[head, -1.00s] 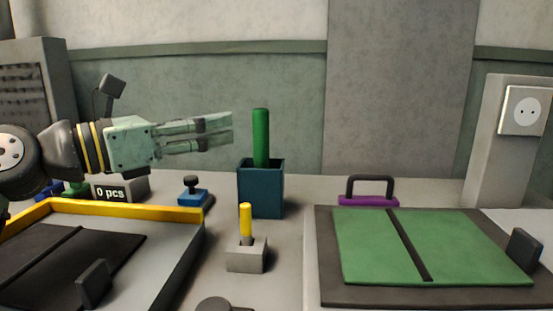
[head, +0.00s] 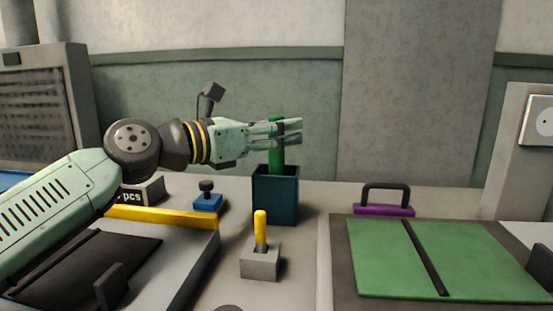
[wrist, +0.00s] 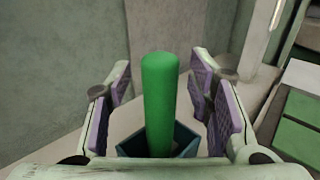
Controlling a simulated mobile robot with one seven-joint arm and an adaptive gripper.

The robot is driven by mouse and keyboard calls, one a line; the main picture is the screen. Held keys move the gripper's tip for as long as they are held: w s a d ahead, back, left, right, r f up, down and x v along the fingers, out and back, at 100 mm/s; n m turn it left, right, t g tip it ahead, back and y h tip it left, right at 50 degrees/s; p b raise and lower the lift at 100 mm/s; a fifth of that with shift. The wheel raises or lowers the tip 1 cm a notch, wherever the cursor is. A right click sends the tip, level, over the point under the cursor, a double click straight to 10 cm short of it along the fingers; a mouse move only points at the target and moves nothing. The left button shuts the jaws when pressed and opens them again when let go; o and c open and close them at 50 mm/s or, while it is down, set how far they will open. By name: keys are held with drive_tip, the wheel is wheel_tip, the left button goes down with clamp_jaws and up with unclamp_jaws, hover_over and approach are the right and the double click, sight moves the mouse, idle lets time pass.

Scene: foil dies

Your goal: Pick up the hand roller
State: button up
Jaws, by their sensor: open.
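The hand roller appears to be the green upright cylinder (head: 277,158) standing in a dark blue square holder (head: 275,203); its lower end is hidden inside. My gripper (head: 290,132) is level, at the height of the cylinder's upper part, with its fingers across it in the head view. In the wrist view the green cylinder (wrist: 159,100) stands between the open purple-padded fingers (wrist: 163,108), with a visible gap on each side. The holder (wrist: 184,141) shows below them.
A yellow-handled lever on a grey block (head: 260,262) stands in front of the holder. A blue-based knob (head: 206,200) is to its left. A purple block with a black handle (head: 384,210) and a green-topped plate (head: 375,265) are to the right. A yellow-edged tray (head: 165,217) is at left.

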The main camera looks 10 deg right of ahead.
drive_tip(key=shift+c, duration=0.6)
clamp_jaws()
